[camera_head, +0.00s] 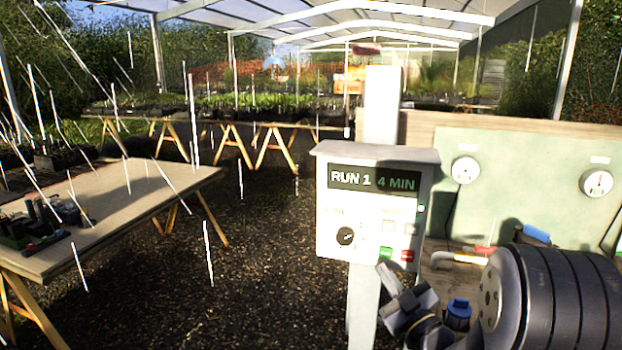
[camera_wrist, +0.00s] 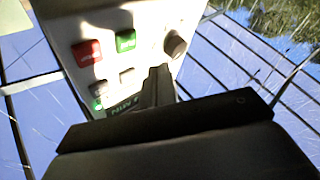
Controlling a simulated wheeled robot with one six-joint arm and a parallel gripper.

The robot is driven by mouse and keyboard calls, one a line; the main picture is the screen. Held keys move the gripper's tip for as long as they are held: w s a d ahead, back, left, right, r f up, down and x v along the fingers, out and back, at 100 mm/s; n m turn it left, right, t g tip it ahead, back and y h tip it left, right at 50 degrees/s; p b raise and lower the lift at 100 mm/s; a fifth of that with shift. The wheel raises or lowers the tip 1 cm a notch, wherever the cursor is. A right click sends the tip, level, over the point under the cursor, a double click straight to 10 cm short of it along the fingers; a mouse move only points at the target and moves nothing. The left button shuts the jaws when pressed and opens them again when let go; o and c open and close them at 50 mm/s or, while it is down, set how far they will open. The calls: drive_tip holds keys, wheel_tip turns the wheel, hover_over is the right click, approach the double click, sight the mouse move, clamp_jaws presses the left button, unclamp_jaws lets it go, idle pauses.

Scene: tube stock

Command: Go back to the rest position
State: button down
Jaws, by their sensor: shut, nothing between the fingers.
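My gripper (camera_head: 393,277) is in the lower middle of the head view, just in front of the lower part of a white control box. In the wrist view my gripper (camera_wrist: 158,78) has its dark fingers together, with nothing held between them. The control box (camera_head: 328,236) has a display (camera_head: 374,181) reading "RUN 1 4 MIN", a black knob (camera_head: 346,236), a green button (camera_head: 386,252) and a red button (camera_head: 407,255). The wrist view also shows the red button (camera_wrist: 87,52), green button (camera_wrist: 125,41) and knob (camera_wrist: 175,45). I cannot tell whether the fingers touch the panel.
A wooden trestle table (camera_head: 130,195) with small dark items stands at left. A green board (camera_head: 530,175) with two gauges is at right, above a bench with a pipe (camera_head: 458,258) and a blue-capped item (camera_head: 458,310). The gravel floor (camera_head: 260,270) between is clear.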

drive_tip(key=s+b, duration=0.1)
drive_tip(key=s+a, duration=0.1)
drive_tip(key=s, duration=0.1)
drive_tip(key=s+b, duration=0.1)
drive_tip(key=s, duration=0.1)
drive_tip(key=shift+s+a+b, duration=0.1)
drive_tip(key=shift+a+b, duration=0.2)
drive_tip(key=w+b, duration=0.1)
drive_tip(key=w+d, duration=0.1)
drive_tip(key=w, duration=0.1)
drive_tip(key=w+b, duration=0.1)
drive_tip(key=w, duration=0.1)
drive_tip(key=shift+d+f+b, duration=0.2)
drive_tip(key=shift+d+b, duration=0.1)
